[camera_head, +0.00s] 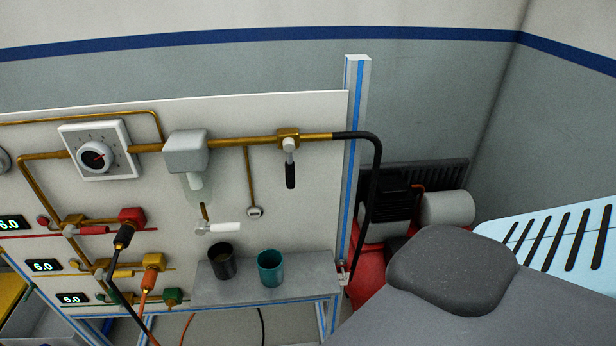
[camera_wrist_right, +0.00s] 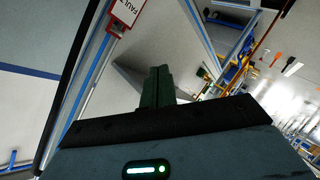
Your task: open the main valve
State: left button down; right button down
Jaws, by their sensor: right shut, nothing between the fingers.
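A brass valve (camera_head: 288,137) sits on the horizontal brass pipe near the right end of the white panel; I take it as the main valve. Its black lever (camera_head: 291,174) hangs straight down, across the pipe's line. A black hose (camera_head: 376,160) continues from the pipe's end and curves down past the blue-striped post. My right gripper (camera_wrist_right: 157,86) shows in the right wrist view with its dark fingers together and nothing between them. The valve is not recognisable in that view. No gripper shows in the head view, and my left gripper is in neither view.
A black cup (camera_head: 222,262) and a teal cup (camera_head: 270,268) stand on the grey shelf (camera_head: 312,285). A red compressor (camera_head: 368,270) stands behind the post. A FAULT sign (camera_wrist_right: 130,12) shows in the wrist view.

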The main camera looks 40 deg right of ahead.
jog(key=w+d+r+n+t+y+b, duration=0.1)
jog(key=w+d+r+n+t+y, duration=0.15)
jog(key=d+r+n, duration=0.45)
jog(key=w+d+r+n+t+y, duration=0.2)
jog(key=w+d+r+n, duration=0.15)
jog(key=r+n, duration=0.55)
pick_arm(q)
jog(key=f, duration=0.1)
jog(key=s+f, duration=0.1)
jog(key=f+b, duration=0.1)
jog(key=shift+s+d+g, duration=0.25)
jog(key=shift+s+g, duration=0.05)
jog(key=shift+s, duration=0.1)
pick_arm(e)
notch_tip(320, 180, up, 16)
jog(key=a+n+g+y, duration=0.1)
jog(key=n+g+y, duration=0.4)
jog(key=n, duration=1.4)
jog(key=y, duration=0.3)
jog(key=shift+a, duration=0.4)
send_near(290, 168)
jog(key=w+a+f, duration=0.3)
jog(key=w, duration=0.1)
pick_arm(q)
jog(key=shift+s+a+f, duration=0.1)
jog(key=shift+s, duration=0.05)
pick_arm(e)
jog(key=shift+w+a+r, duration=0.25)
jog(key=shift+w+r, duration=0.1)
jog(key=shift+w, duration=0.05)
